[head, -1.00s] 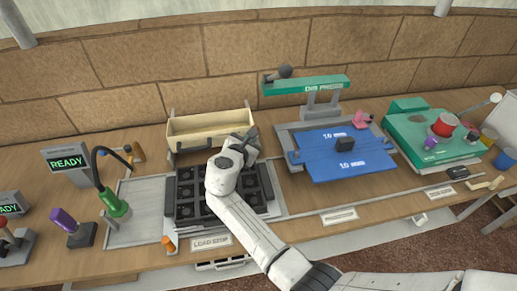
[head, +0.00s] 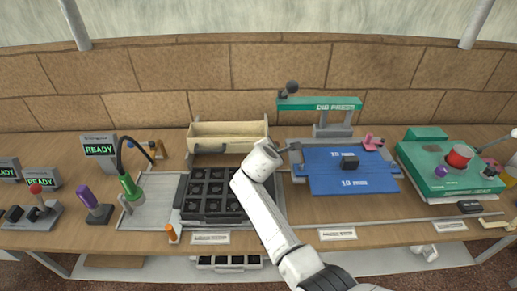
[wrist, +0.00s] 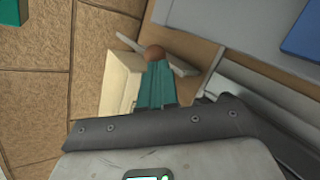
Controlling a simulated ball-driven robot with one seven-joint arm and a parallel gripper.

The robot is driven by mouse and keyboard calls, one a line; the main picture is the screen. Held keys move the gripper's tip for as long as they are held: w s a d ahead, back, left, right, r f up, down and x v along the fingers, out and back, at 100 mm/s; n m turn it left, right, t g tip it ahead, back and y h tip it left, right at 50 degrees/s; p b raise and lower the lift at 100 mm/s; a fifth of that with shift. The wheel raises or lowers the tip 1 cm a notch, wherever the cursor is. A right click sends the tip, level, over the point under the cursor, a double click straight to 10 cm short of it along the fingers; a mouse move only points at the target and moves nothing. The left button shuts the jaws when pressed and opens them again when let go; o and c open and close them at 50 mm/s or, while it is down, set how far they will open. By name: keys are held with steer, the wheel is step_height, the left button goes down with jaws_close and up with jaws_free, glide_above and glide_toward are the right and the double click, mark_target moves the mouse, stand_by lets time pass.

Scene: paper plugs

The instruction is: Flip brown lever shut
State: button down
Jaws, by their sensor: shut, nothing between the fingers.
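In the wrist view a round brown knob (wrist: 155,53), which I take to be the brown lever's end, shows just beyond the tips of my gripper (wrist: 156,70). A pale grey bar lies beside the knob. The teal fingers are together with nothing between them. They overlap the knob in the picture; I cannot tell whether they touch it. In the head view my wrist is at the right end of the cream bin (head: 228,135) and hides the knob and most of the gripper.
The press with its blue plate (head: 345,182) stands close on the right. A black tray with square pockets (head: 207,190) lies in front of the bin. A green lamp-like tool (head: 130,187) stands at left. The stone wall is close behind.

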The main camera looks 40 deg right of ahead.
steer(key=shift+w+a+f+b, duration=0.4)
steer(key=shift+a+b, duration=0.1)
steer(key=shift+a, duration=0.1)
steer(key=shift+a+r, duration=0.1)
steer(key=shift+r, duration=0.05)
steer(key=a+f+p+v, duration=0.1)
steer(key=v, duration=1.2)
steer(key=shift+w+a+r, duration=0.15)
steer(key=shift+a+r, duration=0.05)
steer(key=shift+a, duration=0.1)
